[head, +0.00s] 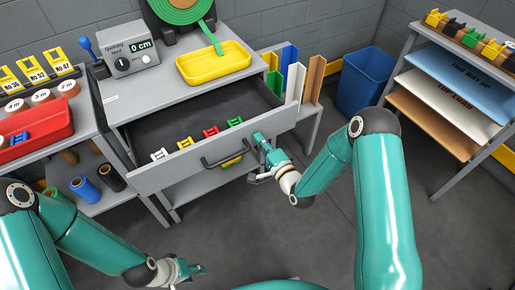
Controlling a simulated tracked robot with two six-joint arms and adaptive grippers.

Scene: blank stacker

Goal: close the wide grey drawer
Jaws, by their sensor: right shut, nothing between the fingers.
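The wide grey drawer (160,179) is pulled out from the grey bench (153,92), with its dark inside showing. Its front has a dark bar handle (225,151) near the middle. My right gripper (261,142) is shut and empty at the drawer front, just right of the handle. I cannot tell whether it touches the front. My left gripper (200,269) is low at the bottom of the view, over the floor and away from the drawer. Its fingers are too small to read.
Small coloured clips (210,131) sit along the drawer's front. A yellow tray (213,62) and a counter box (130,60) stand on the bench. A blue bin (366,82) stands behind right. The floor in front is clear.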

